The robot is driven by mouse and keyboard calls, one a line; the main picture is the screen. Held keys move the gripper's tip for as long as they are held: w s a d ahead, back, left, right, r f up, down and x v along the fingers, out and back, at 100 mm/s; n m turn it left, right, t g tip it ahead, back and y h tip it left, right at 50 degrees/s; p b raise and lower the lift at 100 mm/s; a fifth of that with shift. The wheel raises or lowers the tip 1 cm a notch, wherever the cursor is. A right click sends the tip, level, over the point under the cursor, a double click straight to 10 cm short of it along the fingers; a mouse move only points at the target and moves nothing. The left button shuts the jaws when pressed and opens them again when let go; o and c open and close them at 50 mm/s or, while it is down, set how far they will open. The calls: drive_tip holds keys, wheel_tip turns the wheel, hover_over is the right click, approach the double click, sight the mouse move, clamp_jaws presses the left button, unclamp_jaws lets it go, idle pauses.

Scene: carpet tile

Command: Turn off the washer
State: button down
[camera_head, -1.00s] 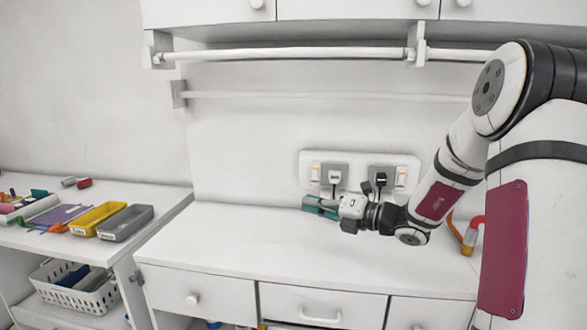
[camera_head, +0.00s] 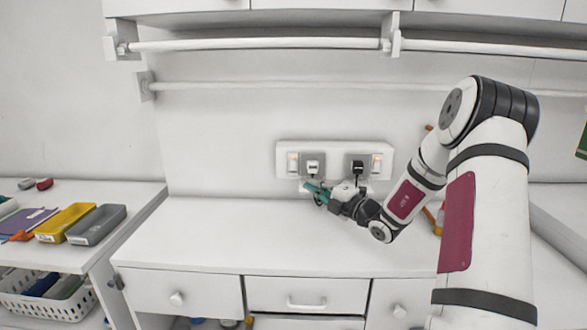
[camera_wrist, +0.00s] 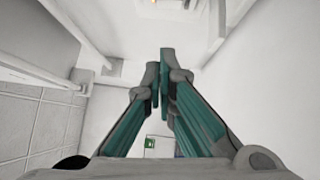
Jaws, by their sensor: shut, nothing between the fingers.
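No washer shows in these views. A white socket panel (camera_head: 335,149) is on the wall above the counter. It has a left rocker switch (camera_head: 293,163) and a right rocker switch (camera_head: 377,163), both with small orange marks. A pale plug (camera_head: 312,166) sits in the left socket and a black plug (camera_head: 357,167) in the right one. My gripper (camera_head: 310,188) is shut and empty, its teal fingers just below the panel under the left plug. In the wrist view the gripper (camera_wrist: 160,74) has its fingertips together. A small orange light (camera_wrist: 153,3) shows at the top edge there.
The white counter (camera_head: 240,235) is bare in front of the panel. Two rails (camera_head: 260,45) run along the wall above. Yellow (camera_head: 66,221) and grey (camera_head: 96,224) trays sit on the left table. A red and yellow object (camera_head: 439,219) is partly behind my arm.

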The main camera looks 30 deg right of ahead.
sight(293, 165)
drive_tip(key=d+x, duration=0.2)
drive_tip(key=x, duration=0.9)
drive_tip(key=shift+w+d+r, duration=0.2)
drive_tip(key=shift+w+d, duration=0.1)
drive_tip(key=shift+w, duration=0.25)
